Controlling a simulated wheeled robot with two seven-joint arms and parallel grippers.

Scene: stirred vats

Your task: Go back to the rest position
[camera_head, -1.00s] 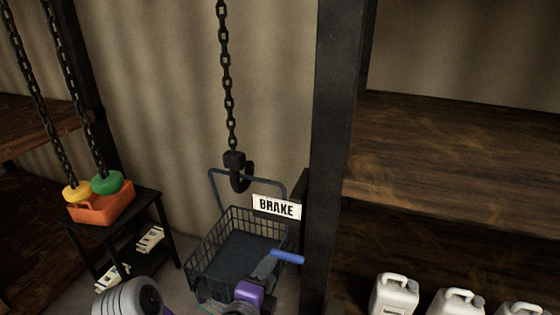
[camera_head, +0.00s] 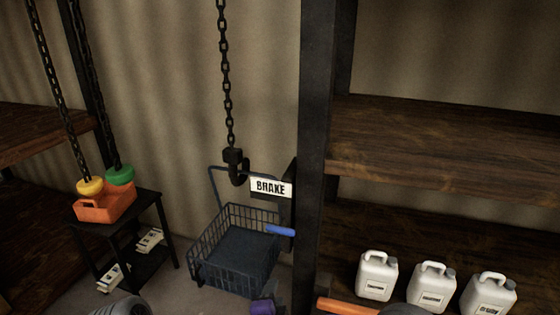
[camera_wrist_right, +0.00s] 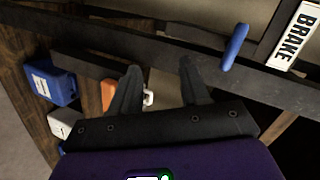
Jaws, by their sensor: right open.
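The purple body of my right gripper (camera_head: 262,306) shows at the bottom edge of the head view, mostly cut off. In the right wrist view my right gripper (camera_wrist_right: 158,84) has its two dark fingers spread, with nothing held between them. The blue handle (camera_head: 281,231) under the BRAKE sign (camera_head: 271,187) is apart from the gripper; in the wrist view this handle (camera_wrist_right: 235,47) lies beyond and right of the fingers. My left gripper is not in view.
A dark post (camera_head: 313,150) stands right of the wire cart (camera_head: 237,250). A chain hook (camera_head: 236,168) hangs above the cart. White jugs (camera_head: 377,276) stand on the right. An orange handle (camera_head: 345,306) is near the bottom edge. An orange bin (camera_head: 105,207) sits left.

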